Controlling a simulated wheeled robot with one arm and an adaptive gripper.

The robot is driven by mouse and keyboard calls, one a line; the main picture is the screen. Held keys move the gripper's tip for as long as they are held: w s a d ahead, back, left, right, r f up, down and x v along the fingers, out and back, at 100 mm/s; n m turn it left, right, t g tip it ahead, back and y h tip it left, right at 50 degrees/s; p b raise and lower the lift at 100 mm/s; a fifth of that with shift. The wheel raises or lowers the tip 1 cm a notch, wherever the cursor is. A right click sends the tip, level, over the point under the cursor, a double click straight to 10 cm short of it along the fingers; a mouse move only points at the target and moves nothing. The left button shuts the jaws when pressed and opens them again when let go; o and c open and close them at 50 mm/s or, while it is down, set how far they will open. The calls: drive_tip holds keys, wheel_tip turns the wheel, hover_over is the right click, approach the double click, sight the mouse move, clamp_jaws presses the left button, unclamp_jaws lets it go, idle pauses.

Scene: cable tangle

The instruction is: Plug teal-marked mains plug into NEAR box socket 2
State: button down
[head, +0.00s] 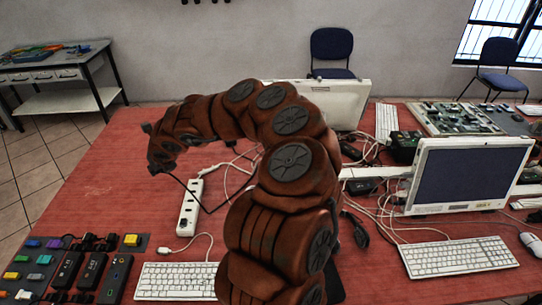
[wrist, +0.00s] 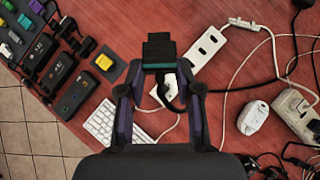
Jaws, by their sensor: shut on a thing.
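A black plug with a teal band (wrist: 158,52) is clamped between the fingertips of my gripper (wrist: 158,75) in the wrist view. A black cable hangs from it between the fingers. Beyond the plug lies a white socket strip (wrist: 208,44); the plug and fingers cover part of it. In the head view the strip (head: 189,208) lies on the red table, below and right of my arm's end. My gripper's fingers cannot be made out there. A second white socket box (wrist: 297,112) is at the right edge of the wrist view. I cannot read socket numbers or tell which is NEAR.
Black boxes (head: 92,270) and coloured blocks (head: 131,240) stand at the table's front left. A white keyboard (head: 175,281) lies front centre. The table's back left is clear.

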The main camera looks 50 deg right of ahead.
drive_tip(key=shift+s+d+f+n+g+b, duration=0.85)
drive_tip(key=shift+s+d+g, duration=1.45)
drive_tip(key=shift+d, duration=3.95)
drive_tip(key=shift+s+d+f+n+g+b, duration=1.05)
drive_tip(key=shift+s+d, duration=2.3)
drive_tip(key=shift+d, duration=2.9)
drive_tip(key=shift+s+d+f+n+g+b, duration=0.55)
drive_tip(key=shift+s+d+g, duration=1.85)
drive_tip(key=shift+d, duration=3.85)
drive_tip(key=shift+d+f+n+g+h+b, duration=0.45)
drive_tip(key=shift+f+n+h+b, duration=0.55)
drive_tip(key=shift+f, duration=1.3)
drive_tip(key=shift+d+f+n+g+h+b, duration=0.45)
drive_tip(key=shift+f+b, duration=0.9)
drive_tip(key=shift+f, duration=0.9)
drive_tip(key=shift+d+f+n+g+h+b, duration=0.2)
drive_tip(key=shift+f+n+g+h+b, duration=0.65)
drive_tip(key=shift+f, duration=1.45)
drive_tip(key=shift+m+t, duration=0.25)
drive_tip(key=shift+t, duration=0.05)
